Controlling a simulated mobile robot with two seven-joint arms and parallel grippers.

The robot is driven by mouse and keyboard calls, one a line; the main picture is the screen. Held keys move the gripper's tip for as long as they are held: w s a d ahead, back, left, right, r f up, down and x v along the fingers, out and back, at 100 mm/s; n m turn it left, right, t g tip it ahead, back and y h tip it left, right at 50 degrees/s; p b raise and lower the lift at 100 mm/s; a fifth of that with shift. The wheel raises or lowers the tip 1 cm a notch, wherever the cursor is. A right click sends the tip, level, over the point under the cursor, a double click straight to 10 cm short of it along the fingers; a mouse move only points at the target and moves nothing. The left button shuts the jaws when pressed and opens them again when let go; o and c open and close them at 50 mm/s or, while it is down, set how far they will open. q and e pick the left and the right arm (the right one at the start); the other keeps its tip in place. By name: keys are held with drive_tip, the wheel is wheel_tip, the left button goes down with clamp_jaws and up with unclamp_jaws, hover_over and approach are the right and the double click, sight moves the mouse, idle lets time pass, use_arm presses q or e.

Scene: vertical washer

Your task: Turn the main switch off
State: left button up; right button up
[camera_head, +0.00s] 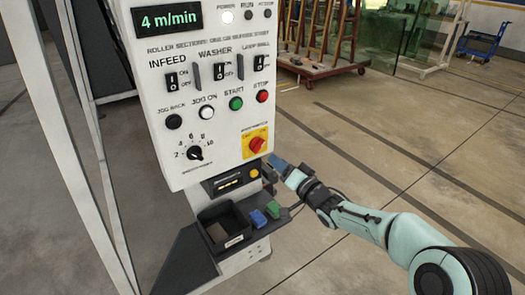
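The main switch (257,144) is a red rotary knob on a yellow square plate, low on the right of the white control panel (180,140). Its exact turn angle is too small to read. My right gripper (274,167) is just below and to the right of the switch, at the panel's right edge, and looks apart from the knob. Its fingers are small and partly hidden, so I cannot tell whether they are open. My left gripper is not in view.
The panel has a lit POWER lamp (227,17), a "4 m/min" display (168,18), rocker switches, push buttons and a speed dial (195,153). Below are a black tray (222,228) and blue and green blocks (265,214).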

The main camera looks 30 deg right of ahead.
sight(261, 147)
drive_tip(key=w, duration=0.8)
drive_tip(key=shift+w+a, duration=0.25)
drive_tip(key=shift+a, duration=0.05)
clamp_jaws()
